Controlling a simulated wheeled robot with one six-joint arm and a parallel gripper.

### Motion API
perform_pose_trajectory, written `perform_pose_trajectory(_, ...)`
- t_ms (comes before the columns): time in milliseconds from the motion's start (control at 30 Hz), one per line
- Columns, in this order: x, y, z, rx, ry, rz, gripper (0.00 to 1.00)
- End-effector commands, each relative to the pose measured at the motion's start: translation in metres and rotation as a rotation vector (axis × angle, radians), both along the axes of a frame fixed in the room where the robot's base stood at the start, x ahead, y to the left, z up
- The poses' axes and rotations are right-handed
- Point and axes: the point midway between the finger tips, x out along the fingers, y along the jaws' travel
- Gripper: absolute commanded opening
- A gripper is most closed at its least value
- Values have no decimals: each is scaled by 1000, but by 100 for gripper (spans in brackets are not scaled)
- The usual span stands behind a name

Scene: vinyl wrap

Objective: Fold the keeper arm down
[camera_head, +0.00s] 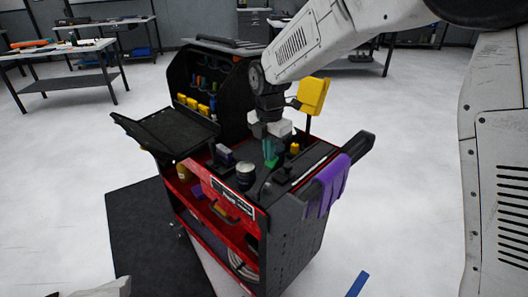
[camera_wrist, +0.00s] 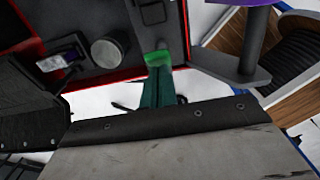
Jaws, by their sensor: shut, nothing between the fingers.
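No part is clearly marked as the keeper arm. The likeliest is a dark arm-like bar (camera_head: 357,146) at the cart's right end, beside the hanging purple vinyl (camera_head: 326,186). In the wrist view a dark angled bar (camera_wrist: 226,72) runs along the cart's edge, with a purple piece (camera_wrist: 240,2) at the top. My gripper (camera_head: 271,161) points down over the cart top, left of the purple vinyl. Its green fingers (camera_wrist: 158,62) are together and empty in the wrist view.
The red and black cart (camera_head: 285,240) holds a round can (camera_head: 245,176) and a small dark box (camera_head: 224,154) left of my gripper. A black side shelf (camera_head: 175,130) juts left. A yellow panel (camera_head: 312,96) stands behind my gripper. Floor right of the cart is mostly open.

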Motion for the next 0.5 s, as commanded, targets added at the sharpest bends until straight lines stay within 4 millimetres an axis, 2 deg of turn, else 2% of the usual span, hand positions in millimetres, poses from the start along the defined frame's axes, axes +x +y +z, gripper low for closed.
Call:
perform_pose_trajectory(200, 18, -18, -15, 140, 155, -8, 0)
perform_pose_trajectory(500, 16, -15, -13, 143, 158, 0, 0)
